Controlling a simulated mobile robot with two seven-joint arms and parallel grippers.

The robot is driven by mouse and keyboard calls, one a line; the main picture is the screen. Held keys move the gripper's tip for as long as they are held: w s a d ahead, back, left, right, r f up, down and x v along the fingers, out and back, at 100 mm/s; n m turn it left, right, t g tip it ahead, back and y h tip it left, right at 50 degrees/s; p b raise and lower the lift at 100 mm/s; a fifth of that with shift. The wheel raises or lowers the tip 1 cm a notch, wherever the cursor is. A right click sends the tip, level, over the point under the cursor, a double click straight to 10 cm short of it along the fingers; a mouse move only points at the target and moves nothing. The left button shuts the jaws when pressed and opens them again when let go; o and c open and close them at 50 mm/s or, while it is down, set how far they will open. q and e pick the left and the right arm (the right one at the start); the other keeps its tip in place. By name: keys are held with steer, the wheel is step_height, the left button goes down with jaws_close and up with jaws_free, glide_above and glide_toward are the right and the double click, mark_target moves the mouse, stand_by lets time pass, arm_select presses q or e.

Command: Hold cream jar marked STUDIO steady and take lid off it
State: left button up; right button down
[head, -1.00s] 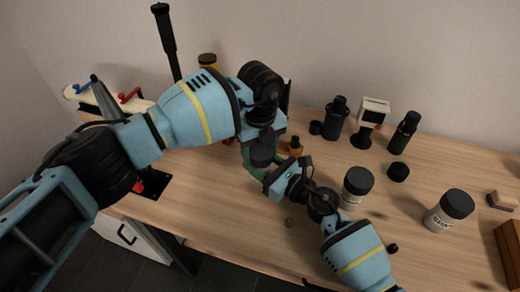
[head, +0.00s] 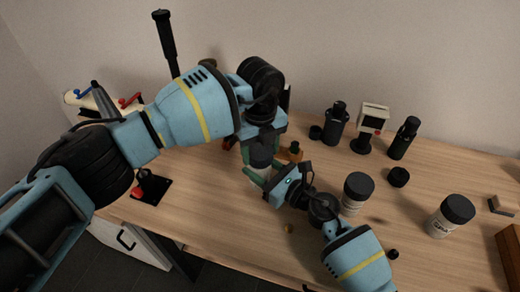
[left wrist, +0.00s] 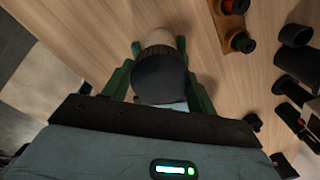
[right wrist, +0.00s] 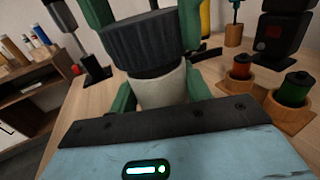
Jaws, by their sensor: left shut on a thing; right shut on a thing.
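The cream jar's pale body (right wrist: 160,90) is between my right gripper's (head: 262,178) green fingers, which are shut on it. Its dark ribbed lid (right wrist: 146,40) is between the fingers of my left gripper (head: 260,146), shut on it from above. The lid also shows in the left wrist view (left wrist: 160,76), with a little of the body beyond it. In the right wrist view the lid looks slightly tilted, with a dark band between it and the body. I cannot tell whether they are apart. The STUDIO marking is not readable in these views.
Two other dark-lidded jars (head: 357,190) (head: 450,216) stand to the right. Black bottles (head: 335,122) (head: 404,138) and a small white-headed device (head: 373,120) stand at the back. A wooden holder with small bottles (right wrist: 262,90) is close to the jar. The table's front middle (head: 240,225) is mostly clear.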

mark_target(260, 150)
arm_select(q)
steer(key=shift+r, duration=2)
arm_select(e)
steer(key=c, duration=0.6)
jaws_free()
steer(key=shift+s+d, duration=0.35)
steer(key=shift+d, duration=0.1)
arm_select(q)
steer(key=shift+f+b, duration=0.35)
steer(key=shift+f, duration=0.5)
arm_select(e)
steer(key=v, duration=1)
steer(key=shift+f, duration=0.1)
arm_select(q)
steer(key=shift+f, duration=0.1)
arm_select(e)
steer(key=shift+s+d, duration=0.3)
steer(key=shift+d, duration=0.05)
